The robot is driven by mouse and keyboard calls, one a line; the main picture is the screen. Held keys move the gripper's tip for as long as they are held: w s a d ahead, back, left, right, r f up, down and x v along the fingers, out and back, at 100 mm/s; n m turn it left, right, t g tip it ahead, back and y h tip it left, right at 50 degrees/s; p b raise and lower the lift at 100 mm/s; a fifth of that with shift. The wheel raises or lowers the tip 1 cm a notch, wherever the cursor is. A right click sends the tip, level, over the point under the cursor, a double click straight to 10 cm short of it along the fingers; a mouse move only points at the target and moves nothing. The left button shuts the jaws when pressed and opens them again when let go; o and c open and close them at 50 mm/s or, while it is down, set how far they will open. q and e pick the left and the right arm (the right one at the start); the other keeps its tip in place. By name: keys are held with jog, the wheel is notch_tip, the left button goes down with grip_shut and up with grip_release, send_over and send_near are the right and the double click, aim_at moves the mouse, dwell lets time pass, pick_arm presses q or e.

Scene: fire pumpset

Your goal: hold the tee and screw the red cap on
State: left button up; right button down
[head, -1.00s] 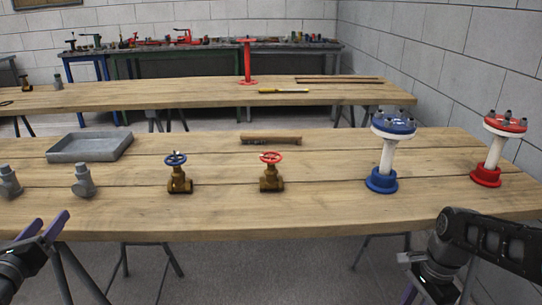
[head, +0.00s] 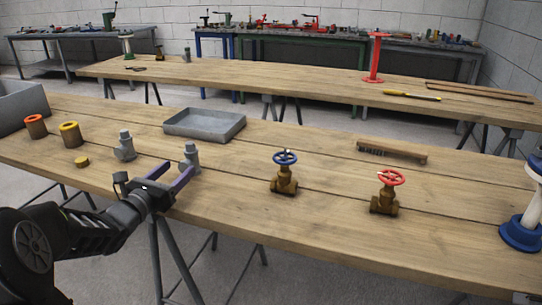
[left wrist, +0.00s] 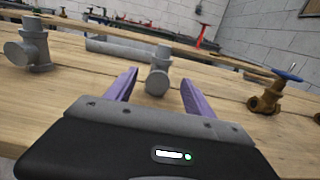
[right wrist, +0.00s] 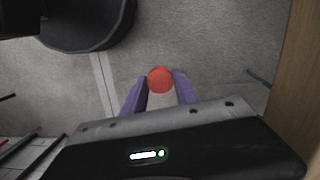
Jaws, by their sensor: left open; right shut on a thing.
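Two grey pipe tees stand on the near bench. The left tee (head: 125,147) is clear of my arm. The right tee (head: 190,157) is just beyond my left gripper (head: 180,168), which is open and empty. In the left wrist view the right tee (left wrist: 158,70) shows upright between the purple fingers, a little ahead of them; I cannot tell whether they touch it. My right gripper (right wrist: 160,82) is shut on the red cap (right wrist: 160,79), a round red disc at its fingertips, above the floor in the right wrist view. The right gripper is not clearly seen in the head view.
A grey tray (head: 205,123) is behind. A blue-wheel valve (head: 285,172), red-wheel valve (head: 387,192) and brush (head: 391,152) stand to the right.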

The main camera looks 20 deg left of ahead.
aim_at(184, 164)
pick_arm(q)
jog(key=shift+w, duration=2.8)
jog(key=w, duration=0.5)
jog(key=shift+w+a+p, duration=0.1)
jog(key=shift+p, duration=0.2)
grip_shut()
jog(key=shift+r, duration=0.1)
